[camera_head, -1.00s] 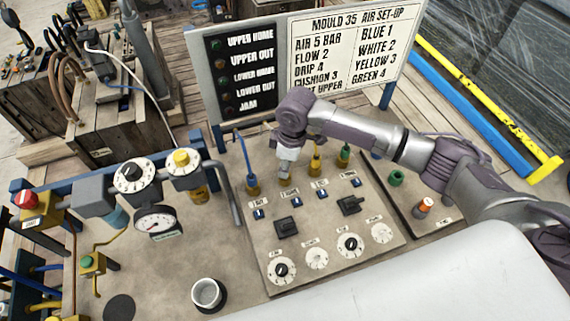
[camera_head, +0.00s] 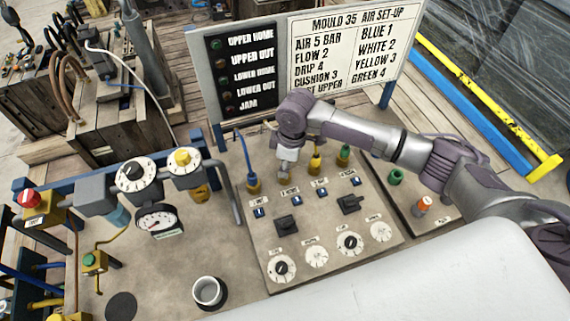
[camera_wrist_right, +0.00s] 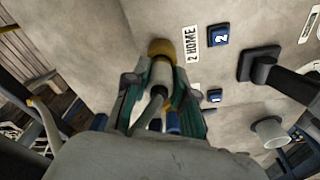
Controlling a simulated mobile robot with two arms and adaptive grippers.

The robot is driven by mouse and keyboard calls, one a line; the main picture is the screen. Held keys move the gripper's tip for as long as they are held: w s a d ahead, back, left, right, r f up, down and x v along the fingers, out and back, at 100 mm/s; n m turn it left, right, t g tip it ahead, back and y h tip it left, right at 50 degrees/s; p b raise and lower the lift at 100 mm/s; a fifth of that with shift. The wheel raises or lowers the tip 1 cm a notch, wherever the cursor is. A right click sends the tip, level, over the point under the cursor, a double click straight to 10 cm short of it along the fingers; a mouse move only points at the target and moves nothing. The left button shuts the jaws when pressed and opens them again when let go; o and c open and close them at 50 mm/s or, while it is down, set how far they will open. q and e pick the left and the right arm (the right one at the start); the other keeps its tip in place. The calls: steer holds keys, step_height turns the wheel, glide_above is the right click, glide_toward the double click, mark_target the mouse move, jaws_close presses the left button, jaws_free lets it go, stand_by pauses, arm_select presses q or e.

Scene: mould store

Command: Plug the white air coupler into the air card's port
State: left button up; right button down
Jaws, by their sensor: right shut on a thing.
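The air card (camera_head: 345,55) is the white board at the back; it reads WHITE 2. My right gripper (camera_head: 285,163) points down at the second port on the panel. In the right wrist view, my right gripper (camera_wrist_right: 160,88) is shut on the white air coupler (camera_wrist_right: 161,72). The coupler's front end meets the brass port (camera_wrist_right: 161,47) beside the label 2 HOME; I cannot tell how deep it sits. In the head view the gripper mostly hides coupler and port. My left gripper is not in view.
A blue coupler (camera_head: 252,180) stands in the port to the left, yellow (camera_head: 315,163) and green (camera_head: 344,153) ones to the right. Switches and dials cover the panel (camera_head: 325,215) in front. A white cup (camera_head: 208,291) stands at the front left.

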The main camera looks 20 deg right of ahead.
steer(key=shift+f, duration=0.4)
steer(key=shift+c, duration=2.4)
jaws_free()
steer(key=shift+r, duration=0.1)
step_height(320, 180, up, 8)
steer(key=p, duration=0.8)
steer(key=shift+f, duration=0.25)
